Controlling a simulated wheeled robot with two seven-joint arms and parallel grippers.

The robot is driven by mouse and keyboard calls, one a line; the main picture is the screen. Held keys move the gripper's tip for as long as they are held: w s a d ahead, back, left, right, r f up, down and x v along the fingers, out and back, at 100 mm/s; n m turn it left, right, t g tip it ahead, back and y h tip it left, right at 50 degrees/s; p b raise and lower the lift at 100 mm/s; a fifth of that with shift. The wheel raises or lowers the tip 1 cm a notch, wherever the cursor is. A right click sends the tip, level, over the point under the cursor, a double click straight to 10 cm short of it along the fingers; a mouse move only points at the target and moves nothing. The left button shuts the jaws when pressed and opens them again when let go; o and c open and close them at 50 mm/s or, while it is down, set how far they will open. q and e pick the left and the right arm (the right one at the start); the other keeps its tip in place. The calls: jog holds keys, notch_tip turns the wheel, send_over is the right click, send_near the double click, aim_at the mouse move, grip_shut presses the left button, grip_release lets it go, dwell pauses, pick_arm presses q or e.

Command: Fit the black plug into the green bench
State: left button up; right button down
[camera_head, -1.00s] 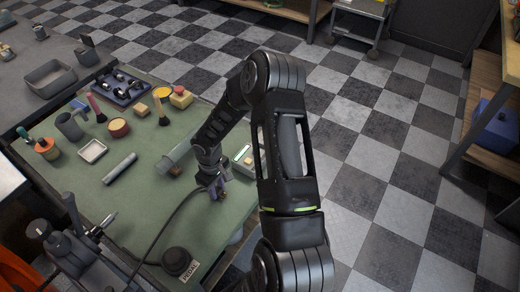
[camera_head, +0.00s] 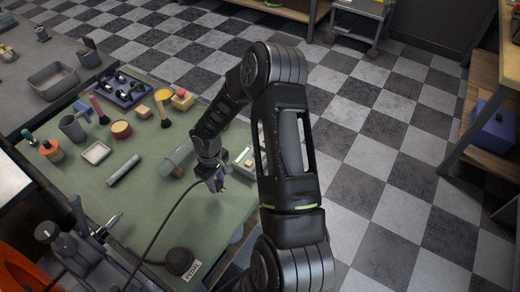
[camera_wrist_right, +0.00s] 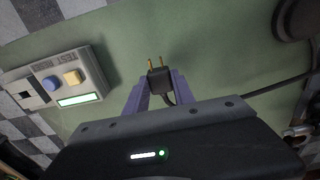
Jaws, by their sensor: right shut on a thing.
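My right gripper (camera_head: 216,184) is above the right part of the green bench (camera_head: 120,215). In the right wrist view its purple-grey fingers (camera_wrist_right: 157,98) are shut on the black plug (camera_wrist_right: 160,84). The plug's two brass prongs point away from the gripper, towards the top of that view, over bare green surface (camera_wrist_right: 210,45). A black cord trails from the plug. A grey box (camera_wrist_right: 85,70) with a blue button, a yellow button, a lit strip and a dark opening sits left of the plug, apart from it. My left gripper is not in view.
A black pedal (camera_head: 180,261) stands at the bench's front. A grey cylinder (camera_head: 123,170), a pale tray (camera_head: 96,152), cups, brushes and a dark holder (camera_head: 122,88) occupy the left and back. A dark machine (camera_head: 70,240) is at lower left. The front middle is mostly clear.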

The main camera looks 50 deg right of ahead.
jog(key=w+a+r, duration=0.4)
jog(key=a+r, duration=0.4)
jog(key=r, duration=0.3)
jog(key=w+a+r+m, duration=0.1)
jog(key=w+a+r, duration=0.3)
jog(key=a+r, duration=0.5)
notch_tip(320, 180, up, 2)
jog(key=shift+w+a+r, duration=0.1)
jog(key=shift+w+a, duration=0.2)
jog(key=shift+w, duration=0.1)
